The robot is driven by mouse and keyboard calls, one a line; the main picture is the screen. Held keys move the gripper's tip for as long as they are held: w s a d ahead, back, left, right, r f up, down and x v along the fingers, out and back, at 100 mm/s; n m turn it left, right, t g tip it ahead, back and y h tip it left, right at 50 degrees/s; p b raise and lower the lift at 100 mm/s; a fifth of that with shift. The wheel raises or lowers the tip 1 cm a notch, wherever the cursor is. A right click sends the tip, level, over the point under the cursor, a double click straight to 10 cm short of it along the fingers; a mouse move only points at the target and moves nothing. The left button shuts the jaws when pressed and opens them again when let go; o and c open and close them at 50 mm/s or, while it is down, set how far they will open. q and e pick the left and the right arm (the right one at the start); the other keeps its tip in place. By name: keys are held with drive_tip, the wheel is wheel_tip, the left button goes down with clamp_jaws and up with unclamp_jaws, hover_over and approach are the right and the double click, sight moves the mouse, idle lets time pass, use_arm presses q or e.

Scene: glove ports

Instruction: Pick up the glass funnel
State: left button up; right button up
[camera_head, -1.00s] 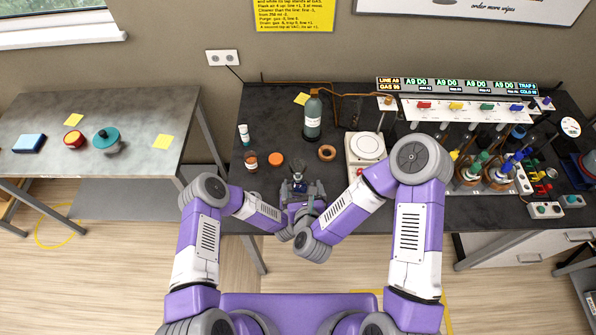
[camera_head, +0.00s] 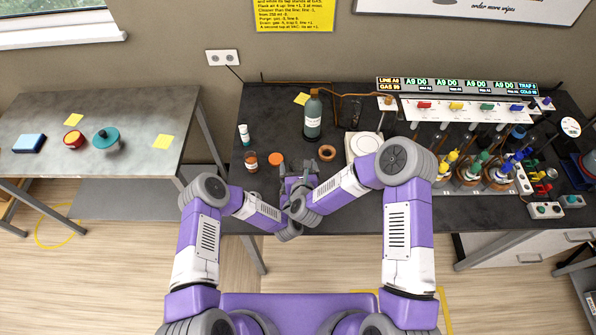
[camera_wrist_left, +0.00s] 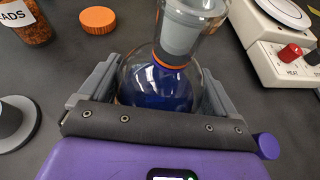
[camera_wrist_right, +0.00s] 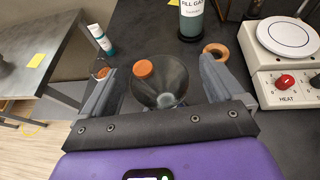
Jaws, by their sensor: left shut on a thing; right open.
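The glass funnel (camera_wrist_right: 160,92) shows in the right wrist view as a clear grey cone seen from above, between my right gripper's fingers. My right gripper (camera_wrist_right: 159,70) is open, with a finger on each side of it; contact cannot be told. In the left wrist view, my left gripper (camera_wrist_left: 153,92) is shut on a round glass flask (camera_wrist_left: 155,85) holding blue liquid. A grey frosted joint (camera_wrist_left: 181,38) with an orange ring is in the flask's neck, and clear glass rises above it. In the head view, my arms largely hide flask and funnel.
An orange cap (camera_head: 275,159), a bead jar (camera_head: 251,161), a cork ring (camera_head: 327,153) and a green bottle (camera_head: 313,118) stand beyond the grippers on the dark bench. A hotplate (camera_head: 362,148) is to the right. A small tube (camera_head: 244,134) stands at left.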

drive_tip(key=shift+c, duration=0.2)
drive_tip(key=c, duration=1.1)
wheel_tip(320, 180, up, 10)
use_arm(q)
drive_tip(key=o, duration=0.9)
drive_tip(key=shift+c, duration=0.2)
drive_tip(key=shift+s, duration=0.1)
drive_tip(key=v, duration=1.2)
drive_tip(key=shift+f, duration=0.1)
use_arm(e)
drive_tip(key=shift+f, duration=0.1)
